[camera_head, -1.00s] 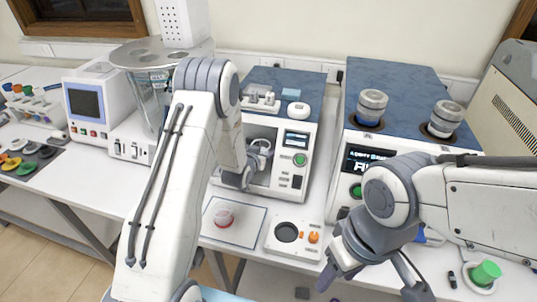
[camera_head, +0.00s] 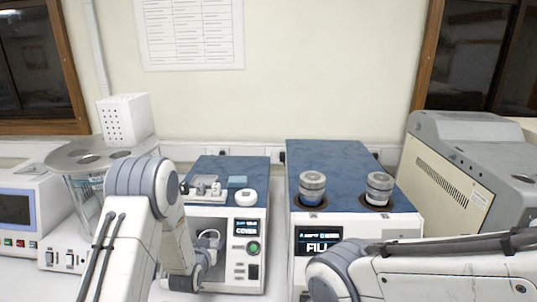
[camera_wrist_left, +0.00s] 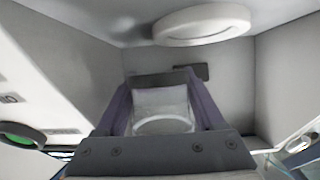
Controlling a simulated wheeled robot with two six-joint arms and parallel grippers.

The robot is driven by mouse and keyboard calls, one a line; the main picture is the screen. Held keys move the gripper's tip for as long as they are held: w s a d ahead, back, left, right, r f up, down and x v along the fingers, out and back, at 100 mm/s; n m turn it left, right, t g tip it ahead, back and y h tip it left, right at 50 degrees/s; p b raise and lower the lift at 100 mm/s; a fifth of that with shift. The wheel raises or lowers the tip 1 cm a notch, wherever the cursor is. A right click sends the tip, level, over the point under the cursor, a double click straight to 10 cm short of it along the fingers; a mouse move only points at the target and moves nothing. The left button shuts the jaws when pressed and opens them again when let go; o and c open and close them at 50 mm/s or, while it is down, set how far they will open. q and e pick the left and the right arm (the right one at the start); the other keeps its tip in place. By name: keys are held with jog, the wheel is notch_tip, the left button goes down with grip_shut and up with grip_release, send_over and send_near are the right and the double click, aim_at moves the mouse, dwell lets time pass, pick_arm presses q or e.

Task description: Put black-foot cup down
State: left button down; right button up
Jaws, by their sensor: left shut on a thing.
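My left gripper (camera_wrist_left: 160,86) is shut on a pale, translucent cup (camera_wrist_left: 161,107) in the left wrist view. The cup sits between the two purple-grey fingers, and its black foot cannot be seen. The gripper and cup are inside the open chamber of a white instrument (camera_head: 252,270) with a blue top, in the middle of the head view. Whether the cup touches the chamber floor I cannot tell. In the head view my left arm hides most of the chamber. My right arm comes in from the right, with its gripper below the picture.
A white ring (camera_wrist_left: 203,24) hangs from the chamber ceiling, and grey walls stand close on both sides. A larger instrument (camera_head: 341,229) with two metal-capped ports stands to the right.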

pick_arm(q)
jog(key=s+d+r+b, duration=0.1)
jog(key=s+r, duration=0.6)
jog(key=s, duration=0.1)
jog(key=shift+s+d, duration=0.35)
jog(key=shift+s, duration=0.05)
